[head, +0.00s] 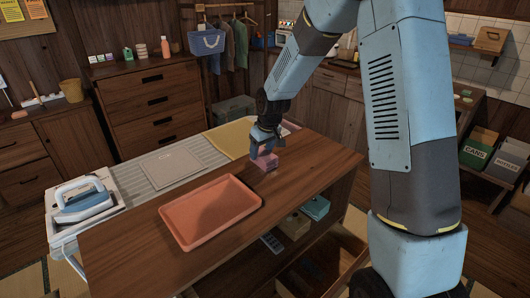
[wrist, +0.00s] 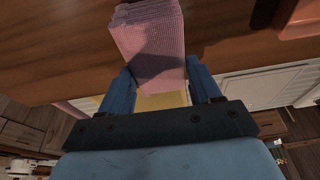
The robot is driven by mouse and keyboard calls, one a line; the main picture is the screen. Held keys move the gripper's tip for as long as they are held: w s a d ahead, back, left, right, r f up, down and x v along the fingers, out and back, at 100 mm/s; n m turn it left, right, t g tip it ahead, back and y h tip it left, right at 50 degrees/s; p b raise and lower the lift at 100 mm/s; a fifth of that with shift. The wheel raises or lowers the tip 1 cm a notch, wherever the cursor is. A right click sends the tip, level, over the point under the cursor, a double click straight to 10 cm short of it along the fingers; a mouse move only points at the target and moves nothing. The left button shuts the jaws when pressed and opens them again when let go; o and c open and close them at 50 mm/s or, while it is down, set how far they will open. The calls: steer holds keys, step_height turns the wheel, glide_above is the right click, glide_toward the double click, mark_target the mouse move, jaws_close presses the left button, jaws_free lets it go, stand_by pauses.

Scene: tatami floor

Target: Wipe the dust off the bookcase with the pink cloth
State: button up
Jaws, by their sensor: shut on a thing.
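The pink cloth (head: 264,163) is a small folded block with several layers, at the far edge of the bookcase's top. My gripper (head: 265,148) is above it and shut on it. In the wrist view the cloth (wrist: 150,45) sits between the two blue fingertips (wrist: 160,82) and reaches out past them over the wooden top. The bookcase (head: 285,192) is a low brown wooden unit with open shelves below its top. I cannot make out dust on the part of its top that shows. The cloth's underside is hidden.
A red-orange tray (head: 210,212) lies on the bookcase top, left of the cloth. Boxes, one teal (head: 316,207), sit on the shelf below. Behind stands an ironing board (head: 140,172) with an iron (head: 85,196) and yellow fabric (head: 230,138). The top's right part is bare.

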steer(key=shift+r, duration=3)
steer(key=shift+r, duration=1.5)
